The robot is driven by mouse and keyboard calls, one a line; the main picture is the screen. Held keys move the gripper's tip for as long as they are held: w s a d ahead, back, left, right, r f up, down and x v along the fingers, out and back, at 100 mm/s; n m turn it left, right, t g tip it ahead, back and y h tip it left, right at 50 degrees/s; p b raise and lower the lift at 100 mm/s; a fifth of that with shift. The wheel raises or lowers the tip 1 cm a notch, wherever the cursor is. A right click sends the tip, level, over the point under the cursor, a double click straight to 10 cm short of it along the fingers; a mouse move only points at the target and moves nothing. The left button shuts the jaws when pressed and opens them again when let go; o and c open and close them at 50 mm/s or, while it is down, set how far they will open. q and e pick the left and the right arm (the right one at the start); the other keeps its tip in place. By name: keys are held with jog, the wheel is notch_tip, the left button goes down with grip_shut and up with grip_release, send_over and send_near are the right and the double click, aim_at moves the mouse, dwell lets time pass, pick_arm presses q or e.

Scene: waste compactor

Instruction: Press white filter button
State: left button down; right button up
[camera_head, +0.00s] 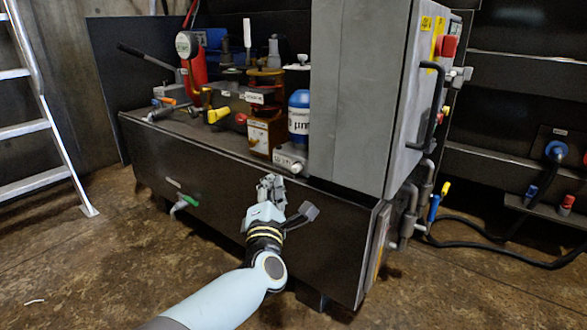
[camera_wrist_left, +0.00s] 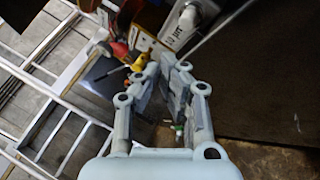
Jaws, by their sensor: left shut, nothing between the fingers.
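A blue and white filter canister (camera_head: 298,118) marked "µm" stands on the machine's ledge. Below it is a white filter block (camera_head: 290,158) with a small label; I cannot clearly make out a button on it. A white labelled part also shows at the top of the left wrist view (camera_wrist_left: 187,25). My left gripper (camera_head: 270,182) is in front of the dark front panel, just below and left of the white block and apart from it. Its fingers, also seen in the left wrist view (camera_wrist_left: 168,65), are shut and empty. My right gripper is not in view.
An orange-brown filter unit (camera_head: 259,132) stands left of the blue canister. A yellow valve handle (camera_head: 218,115) and a red gauge unit (camera_head: 190,62) are further left. A tall grey cabinet (camera_head: 360,95) rises close on the right. A ladder (camera_head: 38,125) stands at far left.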

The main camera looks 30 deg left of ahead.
pick_arm(q)
jog(key=shift+s+a, duration=0.1)
jog(key=shift+s, duration=0.95)
